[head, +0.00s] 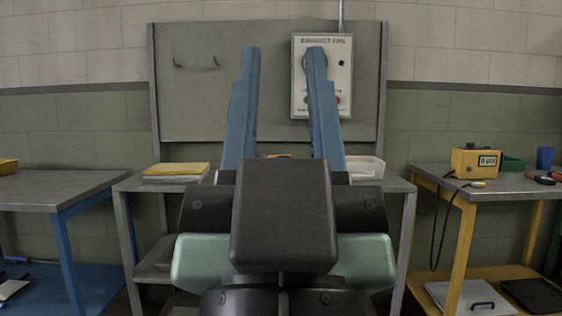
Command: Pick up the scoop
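My gripper (284,52) points up and away in the middle of the head view, in front of the central bench (130,184). Its two long blue fingers stand wide apart, with nothing visible between their tips. I cannot make out a scoop for certain. A small brownish thing (277,156) shows just above my dark wrist, between the fingers, mostly hidden. My arm and gripper cover the middle of the bench top.
Yellow-topped stack (176,170) lies on the bench's left; a white tray (365,167) stands on its right. Behind are a grey panel (200,100) and a control box (340,80). The right table (515,186) holds a yellow meter (475,161) and blue cup (545,158). A left table (50,190) stands apart.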

